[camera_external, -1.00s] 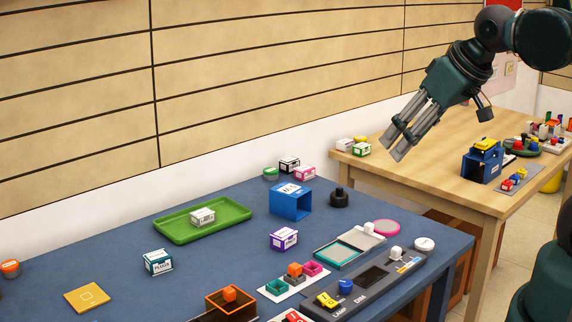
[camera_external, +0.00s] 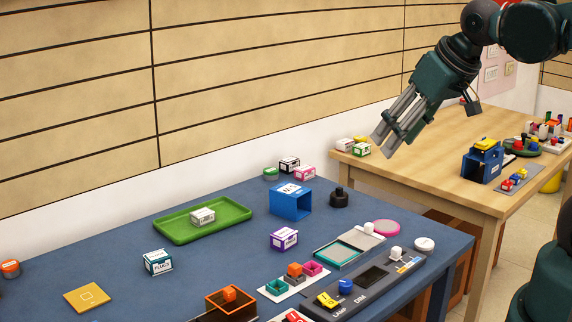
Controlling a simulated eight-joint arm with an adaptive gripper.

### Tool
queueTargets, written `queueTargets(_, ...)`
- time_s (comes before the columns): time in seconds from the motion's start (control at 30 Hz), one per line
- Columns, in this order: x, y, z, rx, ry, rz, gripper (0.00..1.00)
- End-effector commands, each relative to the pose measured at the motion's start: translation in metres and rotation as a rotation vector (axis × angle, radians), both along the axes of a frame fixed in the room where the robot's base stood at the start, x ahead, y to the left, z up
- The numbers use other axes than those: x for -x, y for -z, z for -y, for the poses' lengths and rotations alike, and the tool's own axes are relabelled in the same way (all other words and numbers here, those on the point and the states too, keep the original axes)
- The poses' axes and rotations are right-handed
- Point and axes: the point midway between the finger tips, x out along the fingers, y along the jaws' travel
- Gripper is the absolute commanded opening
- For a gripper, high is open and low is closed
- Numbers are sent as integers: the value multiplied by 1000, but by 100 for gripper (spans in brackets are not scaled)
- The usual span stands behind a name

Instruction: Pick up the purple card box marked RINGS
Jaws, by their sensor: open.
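The purple and white card box (camera_external: 284,239) sits on the blue table, near its middle, in front of the blue open box; its lettering is too small to read. My gripper (camera_external: 383,146) is open and empty. It hangs in the air up and to the right of the purple box, well apart from it, with its fingers pointing down and left. Nothing hides the purple box.
A blue open box (camera_external: 290,201) and a black round object (camera_external: 339,197) stand behind the purple box. A teal-lined tray (camera_external: 338,255) and a grey switch panel (camera_external: 375,283) lie right. A green tray (camera_external: 177,233) lies left. Bare blue table (camera_external: 215,268) lies left of the purple box.

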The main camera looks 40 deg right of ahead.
Motion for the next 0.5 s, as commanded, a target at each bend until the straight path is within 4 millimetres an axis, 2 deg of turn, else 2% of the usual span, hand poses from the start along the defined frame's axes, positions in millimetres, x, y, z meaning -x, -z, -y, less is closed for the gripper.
queueTargets(0.5, -58, 7, -5, -111, 217, -104, 44)
